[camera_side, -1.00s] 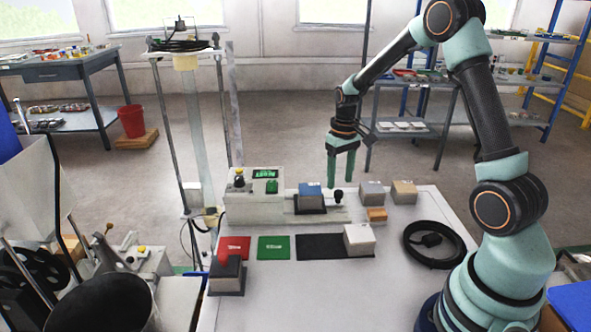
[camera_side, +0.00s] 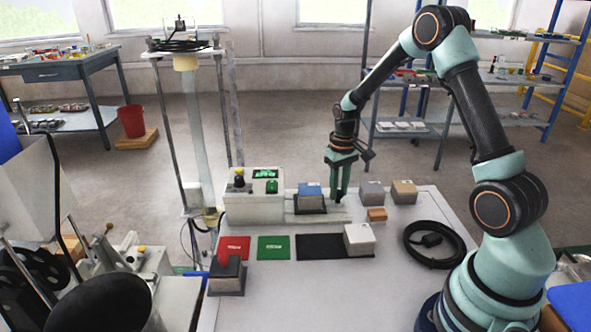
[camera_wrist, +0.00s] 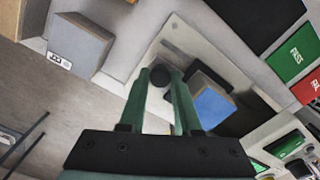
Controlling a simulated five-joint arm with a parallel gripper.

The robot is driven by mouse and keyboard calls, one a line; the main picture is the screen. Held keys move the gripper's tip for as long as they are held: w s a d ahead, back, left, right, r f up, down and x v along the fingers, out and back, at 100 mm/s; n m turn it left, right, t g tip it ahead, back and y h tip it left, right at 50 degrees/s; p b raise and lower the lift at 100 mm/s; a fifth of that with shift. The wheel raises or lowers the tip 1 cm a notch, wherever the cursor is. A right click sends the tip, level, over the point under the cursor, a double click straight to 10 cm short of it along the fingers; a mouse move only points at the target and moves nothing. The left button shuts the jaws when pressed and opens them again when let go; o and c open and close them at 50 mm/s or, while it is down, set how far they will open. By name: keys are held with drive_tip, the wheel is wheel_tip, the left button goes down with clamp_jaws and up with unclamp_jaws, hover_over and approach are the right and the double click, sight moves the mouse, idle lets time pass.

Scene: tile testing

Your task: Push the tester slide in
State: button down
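The tester (camera_side: 254,208) is a pale box with a green-lit screen at the left of the table's back edge. Its slide (camera_side: 328,215) sticks out to the right, with a dark nest (camera_side: 310,210) holding a blue-topped block (camera_side: 310,189). The slide also shows in the wrist view (camera_wrist: 190,52). My gripper (camera_side: 340,196) is down at the slide's black knob, right of the nest. In the wrist view my fingertips (camera_wrist: 160,72) are apart with the knob (camera_wrist: 160,77) between them. Whether they press on it is unclear. The knob is largely hidden in the side view.
Grey (camera_side: 372,193) and tan-topped (camera_side: 404,192) blocks stand right of the slide, with a small orange-brown block (camera_side: 377,214) in front. Red (camera_side: 234,248) and green (camera_side: 273,248) pads and a black mat (camera_side: 318,247) lie in front. A black cable coil (camera_side: 408,248) lies right.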

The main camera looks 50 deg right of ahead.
sight(316, 189)
drive_tip(key=shift+w+a, duration=2.05)
drive_tip(key=shift+w, duration=0.05)
drive_tip(key=shift+a, duration=0.1)
drive_tip(key=shift+w+a, duration=2.05)
drive_tip(key=shift+w, duration=0.05)
drive_tip(key=c, duration=0.7)
unclamp_jaws()
drive_tip(key=shift+w+r, duration=0.2)
drive_tip(key=shift+r, duration=1.2)
drive_tip(key=shift+o, duration=0.3)
drive_tip(key=shift+r, duration=1.85)
